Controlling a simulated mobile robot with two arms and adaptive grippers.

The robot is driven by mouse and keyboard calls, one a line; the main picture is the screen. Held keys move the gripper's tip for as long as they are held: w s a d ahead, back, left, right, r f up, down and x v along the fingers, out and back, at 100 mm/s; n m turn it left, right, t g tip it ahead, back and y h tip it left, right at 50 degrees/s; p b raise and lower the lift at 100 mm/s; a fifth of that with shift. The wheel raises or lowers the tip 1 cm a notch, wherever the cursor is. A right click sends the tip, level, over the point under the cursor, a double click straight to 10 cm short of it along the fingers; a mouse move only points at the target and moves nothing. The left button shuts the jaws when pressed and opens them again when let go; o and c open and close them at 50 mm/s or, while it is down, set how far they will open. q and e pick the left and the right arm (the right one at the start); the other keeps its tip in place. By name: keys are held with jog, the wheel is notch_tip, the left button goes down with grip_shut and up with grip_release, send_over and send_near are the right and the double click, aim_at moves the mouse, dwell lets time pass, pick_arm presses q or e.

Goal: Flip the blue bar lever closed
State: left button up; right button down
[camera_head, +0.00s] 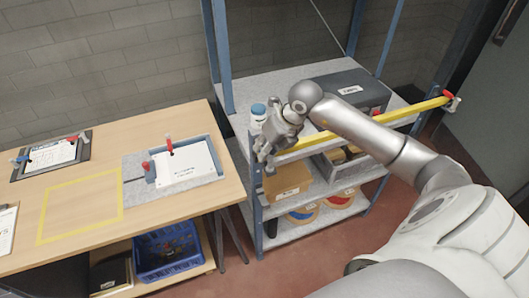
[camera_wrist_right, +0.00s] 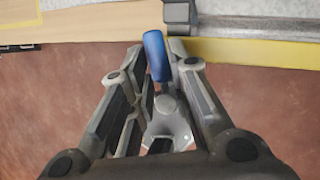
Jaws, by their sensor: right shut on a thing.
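The yellow bar (camera_head: 400,116) runs across the front of the shelf rack. It also shows at the right of the right wrist view (camera_wrist_right: 260,52). The blue lever (camera_wrist_right: 157,56) stands at the bar's left end, between the fingertips of my right gripper (camera_wrist_right: 160,62). In the head view my right gripper (camera_head: 264,152) is at the rack's left front post, and it hides the blue lever there. My right gripper is shut on the blue lever. My left gripper is in neither view.
A red-tipped lever (camera_head: 447,94) is at the bar's right end. The shelf rack holds a dark grey case (camera_head: 345,88), a white bottle with a blue cap (camera_head: 258,112) and a cardboard box (camera_head: 288,181). A wooden workbench (camera_head: 80,190) stands left, with a gap beside the rack.

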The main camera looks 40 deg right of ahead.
jog(key=shift+d+f+m+h+b, duration=0.15)
jog(key=shift+d+m+h+b, duration=0.2)
jog(key=shift+m+b, duration=0.4)
jog(key=shift+m+h+b, duration=0.25)
jog(key=shift+m+b, duration=0.05)
jog(key=shift+m, duration=0.35)
jog(key=c, duration=1.4)
grip_release()
jog(key=shift+s, duration=0.15)
jog(key=shift+r, duration=0.2)
jog(key=shift+r, duration=0.25)
jog(key=v, duration=1.1)
jog(key=shift+s+d+r, duration=0.1)
jog(key=shift+s+d, duration=0.1)
jog(key=shift+s, duration=0.15)
